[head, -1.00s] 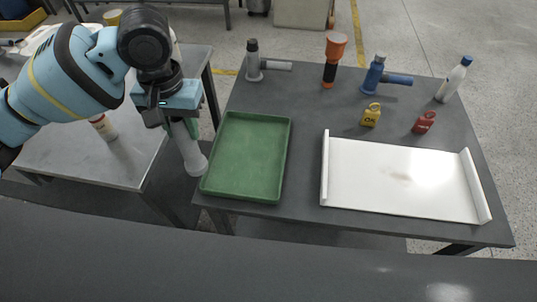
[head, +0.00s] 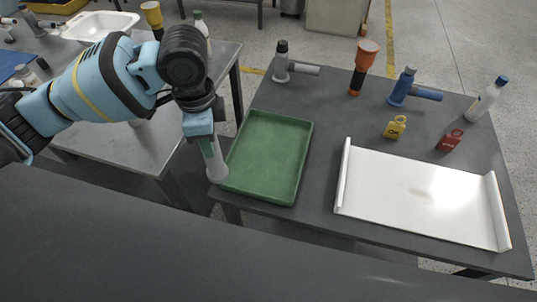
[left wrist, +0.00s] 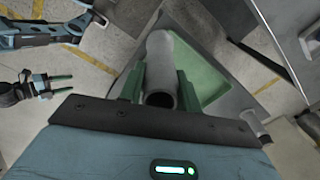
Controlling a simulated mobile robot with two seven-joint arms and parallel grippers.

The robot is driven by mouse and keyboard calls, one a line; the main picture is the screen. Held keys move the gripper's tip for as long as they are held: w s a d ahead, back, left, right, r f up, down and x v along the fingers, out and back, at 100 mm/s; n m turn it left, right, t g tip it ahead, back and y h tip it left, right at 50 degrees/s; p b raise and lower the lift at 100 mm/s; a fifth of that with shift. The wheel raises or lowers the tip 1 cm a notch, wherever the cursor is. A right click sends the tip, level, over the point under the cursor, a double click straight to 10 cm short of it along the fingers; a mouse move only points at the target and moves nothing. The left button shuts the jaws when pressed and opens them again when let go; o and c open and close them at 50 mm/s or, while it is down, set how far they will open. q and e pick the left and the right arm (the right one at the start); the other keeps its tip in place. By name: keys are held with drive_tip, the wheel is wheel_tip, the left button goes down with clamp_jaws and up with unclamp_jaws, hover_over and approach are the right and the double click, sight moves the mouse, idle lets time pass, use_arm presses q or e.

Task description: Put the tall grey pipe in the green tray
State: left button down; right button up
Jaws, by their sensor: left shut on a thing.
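My left gripper (head: 208,138) is shut on the tall grey pipe (head: 215,163), which hangs below it, slightly tilted. The pipe's lower end is at the left edge of the green tray (head: 308,160) in the head view; I cannot tell its height above the rim. The tray looks empty. In the left wrist view the hollow pipe (left wrist: 160,60) sits between the green fingers of my left gripper (left wrist: 160,90), with the tray (left wrist: 207,72) beyond it. My right gripper (left wrist: 62,84) shows there at the left, open and empty.
A white tray (head: 420,195) lies right of the green one. Behind stand a grey fitting (head: 281,70), an orange-topped torch (head: 362,65), a blue fitting (head: 405,88) and a white bottle (head: 484,100).

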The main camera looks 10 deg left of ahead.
use_arm(q)
drive_tip(key=s+f+m, duration=0.2)
drive_tip(key=s+m, duration=0.1)
drive_tip(key=m, duration=1)
drive_tip(key=s+f+m, duration=0.2)
drive_tip(key=m, duration=1.2)
drive_tip(key=shift+s+a+f+m, duration=0.2)
drive_tip(key=shift+s+f+m, duration=0.1)
drive_tip(key=shift+s+f, duration=0.1)
drive_tip(key=w+d+f, duration=0.2)
drive_tip(key=w+d, duration=0.2)
drive_tip(key=w, duration=0.2)
drive_tip(key=w+d+f, duration=0.3)
drive_tip(key=w+d, duration=0.1)
drive_tip(key=w, duration=0.3)
drive_tip(key=shift+w+d, duration=0.2)
drive_tip(key=shift+d, duration=0.2)
drive_tip(key=shift+f, duration=0.1)
drive_tip(key=c, duration=1)
unclamp_jaws()
